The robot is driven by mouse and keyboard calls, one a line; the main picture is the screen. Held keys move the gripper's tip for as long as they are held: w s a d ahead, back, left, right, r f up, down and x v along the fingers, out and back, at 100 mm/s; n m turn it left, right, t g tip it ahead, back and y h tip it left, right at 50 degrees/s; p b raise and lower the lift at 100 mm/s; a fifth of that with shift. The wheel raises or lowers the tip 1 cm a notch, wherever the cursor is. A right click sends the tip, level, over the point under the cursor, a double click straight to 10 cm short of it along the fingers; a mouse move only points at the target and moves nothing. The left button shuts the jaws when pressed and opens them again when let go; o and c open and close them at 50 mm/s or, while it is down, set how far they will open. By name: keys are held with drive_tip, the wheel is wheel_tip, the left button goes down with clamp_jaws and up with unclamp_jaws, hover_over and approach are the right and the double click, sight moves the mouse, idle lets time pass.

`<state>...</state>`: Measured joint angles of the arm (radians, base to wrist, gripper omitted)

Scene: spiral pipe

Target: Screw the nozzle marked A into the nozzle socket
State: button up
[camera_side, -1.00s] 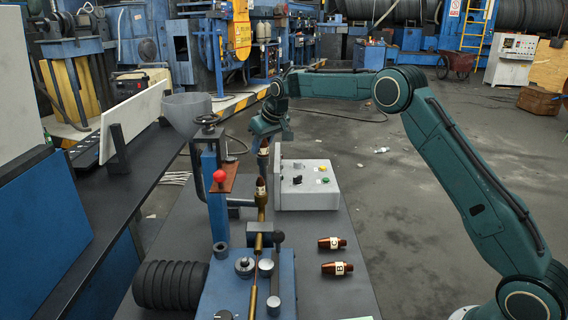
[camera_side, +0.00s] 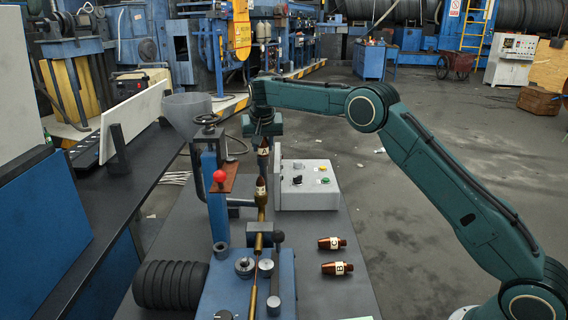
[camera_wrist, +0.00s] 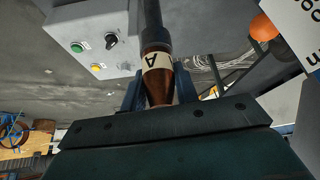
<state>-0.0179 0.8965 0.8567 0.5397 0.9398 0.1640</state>
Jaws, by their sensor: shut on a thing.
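The nozzle marked A (camera_side: 263,152) is a copper-brown piece with a white label and a dark end. My gripper (camera_side: 263,138) is shut on it and holds it in the air. In the wrist view the nozzle (camera_wrist: 157,72) sits between the two fingers of my gripper (camera_wrist: 159,97), its dark end pointing away from me. I cannot make out the socket opening.
Nozzles C (camera_side: 332,244) and B (camera_side: 337,268) lie on the table at the right. A grey control box (camera_side: 307,186) stands close to the right of the pipe. A red-knobbed lever (camera_side: 220,176) and blue post (camera_side: 214,205) stand to its left.

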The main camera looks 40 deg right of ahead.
drive_tip(key=shift+m, duration=0.6)
drive_tip(key=o, duration=0.9)
drive_tip(key=shift+c, duration=0.2)
drive_tip(key=shift+d+n, duration=0.1)
drive_tip(key=shift+n, duration=0.2)
drive_tip(key=n+y, duration=0.1)
drive_tip(key=n, duration=0.2)
drive_tip(key=shift+n+t, duration=0.3)
drive_tip(key=shift+t, duration=0.1)
drive_tip(key=n+y, duration=0.1)
drive_tip(key=n, duration=0.1)
drive_tip(key=n+y, duration=0.1)
drive_tip(key=n, duration=0.1)
drive_tip(key=shift+a+n+t, duration=0.2)
drive_tip(key=shift+n+t, duration=0.1)
drive_tip(key=shift+n, duration=0.1)
drive_tip(key=shift+c, duration=0.2)
